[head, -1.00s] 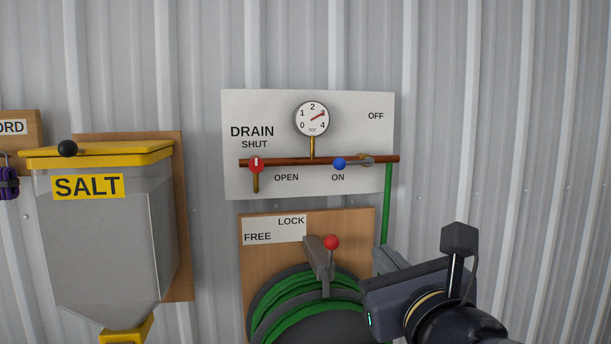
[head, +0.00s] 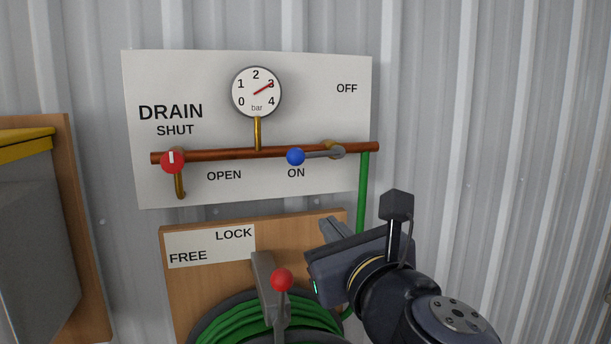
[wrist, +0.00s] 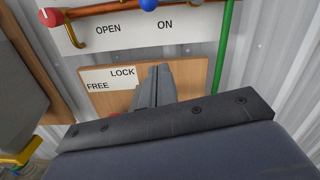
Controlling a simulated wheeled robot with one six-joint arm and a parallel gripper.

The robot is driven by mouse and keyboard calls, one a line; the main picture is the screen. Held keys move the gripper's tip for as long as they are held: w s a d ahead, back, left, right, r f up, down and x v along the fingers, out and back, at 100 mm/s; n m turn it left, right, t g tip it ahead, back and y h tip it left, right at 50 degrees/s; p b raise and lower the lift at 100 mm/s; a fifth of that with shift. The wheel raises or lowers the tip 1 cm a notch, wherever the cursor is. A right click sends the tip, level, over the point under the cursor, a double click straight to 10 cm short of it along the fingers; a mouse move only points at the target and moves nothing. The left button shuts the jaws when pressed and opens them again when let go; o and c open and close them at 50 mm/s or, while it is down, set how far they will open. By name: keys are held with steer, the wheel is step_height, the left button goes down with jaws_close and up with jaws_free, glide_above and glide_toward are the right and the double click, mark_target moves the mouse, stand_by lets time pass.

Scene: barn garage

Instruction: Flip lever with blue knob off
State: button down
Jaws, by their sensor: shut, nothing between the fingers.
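The blue knob (head: 296,157) sits at the left end of a grey lever (head: 322,154), which lies about level along the copper pipe, just above the word ON. The lever's pivot is at its right end, and the word OFF (head: 347,88) is up and to the right. The knob also shows at the top edge of the wrist view (wrist: 148,4). My gripper (head: 328,226) is below and right of the knob, apart from it. In the wrist view its fingers (wrist: 155,82) are together and empty, pointing towards the wooden board.
A red drain knob (head: 172,162) is on the pipe's left. A pressure gauge (head: 256,92) stands above the pipe. Below are a red-knobbed lever (head: 282,280) and green hose reel (head: 250,325), close to my gripper. A green pipe (head: 363,190) runs down on the right.

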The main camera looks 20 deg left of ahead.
mark_target(295, 157)
stand_by(0.4)
steer(key=w+a+r+p, duration=0.2)
steer(key=w+a+r, duration=0.2)
steer(key=w+a, duration=0.3)
steer(key=shift+w+a+r+p, duration=0.25)
steer(key=shift+p, duration=0.15)
steer(key=shift+a, duration=0.15)
stand_by(0.4)
